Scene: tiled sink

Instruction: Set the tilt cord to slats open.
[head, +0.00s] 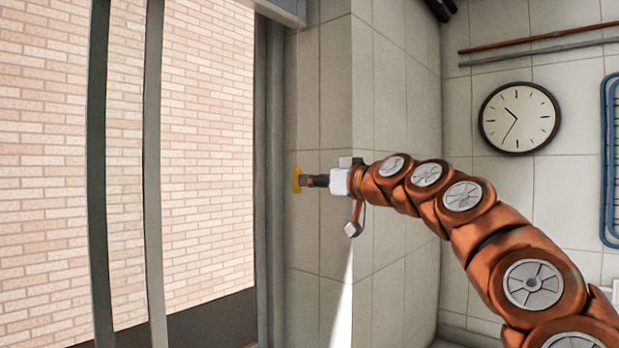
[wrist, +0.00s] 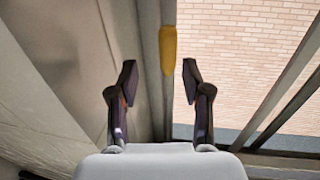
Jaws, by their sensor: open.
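A small yellow piece (head: 297,179), which looks like the pull of the tilt cord, is at the edge where the window frame meets the tiled wall. In the wrist view the yellow piece (wrist: 167,49) is upright, ahead of the fingertips and between their lines. My gripper (head: 309,181) points left at it in the head view, very close; I cannot tell whether they touch. In the wrist view my gripper (wrist: 159,77) is open with nothing between its fingers. The cord itself is not distinct, and I cannot make out blind slats for certain.
Tall grey uprights (head: 154,180) cross the window opening, with a brick wall (head: 205,150) beyond. The tiled wall (head: 335,90) is close to my gripper. A round clock (head: 519,118), pipes (head: 540,43) and a blue rack (head: 607,160) are at right.

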